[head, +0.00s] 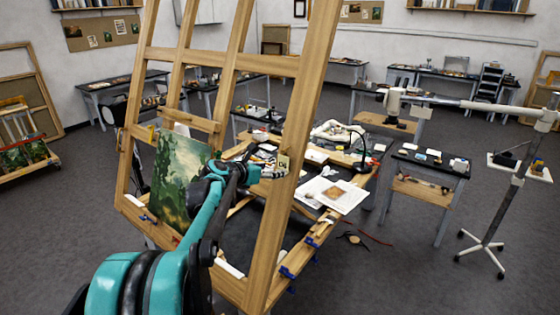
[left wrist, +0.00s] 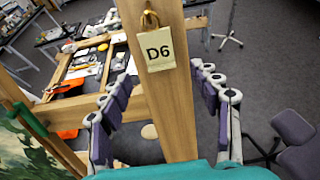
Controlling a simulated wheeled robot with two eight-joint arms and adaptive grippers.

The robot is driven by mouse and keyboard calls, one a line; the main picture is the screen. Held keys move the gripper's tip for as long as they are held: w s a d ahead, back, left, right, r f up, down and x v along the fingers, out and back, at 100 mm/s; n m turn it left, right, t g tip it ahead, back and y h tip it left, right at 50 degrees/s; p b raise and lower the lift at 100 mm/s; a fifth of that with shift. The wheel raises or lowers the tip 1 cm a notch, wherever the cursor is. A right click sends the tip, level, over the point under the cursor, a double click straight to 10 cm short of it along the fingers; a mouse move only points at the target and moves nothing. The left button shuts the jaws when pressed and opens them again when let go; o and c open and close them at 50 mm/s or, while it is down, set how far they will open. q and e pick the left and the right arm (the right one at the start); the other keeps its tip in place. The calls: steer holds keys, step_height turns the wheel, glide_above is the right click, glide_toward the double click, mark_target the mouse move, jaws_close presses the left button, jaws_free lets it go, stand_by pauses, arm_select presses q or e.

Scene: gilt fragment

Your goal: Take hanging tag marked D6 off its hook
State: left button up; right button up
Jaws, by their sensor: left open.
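The tag marked D6 (left wrist: 159,52) is a pale rectangular card. It hangs from a brass-coloured hook (left wrist: 149,19) on an upright wooden post of the easel (left wrist: 172,117). In the head view the tag (head: 283,162) shows small on the easel's right-hand post. My left gripper (left wrist: 166,82) is open and empty, with its purple-padded fingers spread to either side of the post, below the tag. The tag lies beyond the fingertips and apart from them. In the head view my left gripper (head: 268,172) is small, just left of the tag. My right gripper is not in view.
A green landscape painting (head: 180,180) leans on the easel, left of my left arm. Behind the easel is a table frame with papers (head: 340,195) and clutter. A wheeled stand (head: 500,215) is at the right. Open grey floor lies at the right front.

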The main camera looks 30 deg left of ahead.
mark_target(283, 167)
arm_select(q)
steer(key=p+x, duration=0.1)
steer(key=x, duration=0.5)
steer(key=shift+w+p, duration=0.35)
steer(key=shift+w, duration=0.05)
steer(key=shift+s, duration=0.25)
steer(key=shift+w, duration=0.2)
steer(key=c, duration=1.2)
steer(key=shift+s, duration=0.1)
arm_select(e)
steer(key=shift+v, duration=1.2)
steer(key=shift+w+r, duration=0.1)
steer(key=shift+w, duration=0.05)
arm_select(q)
steer(key=shift+r, duration=0.15)
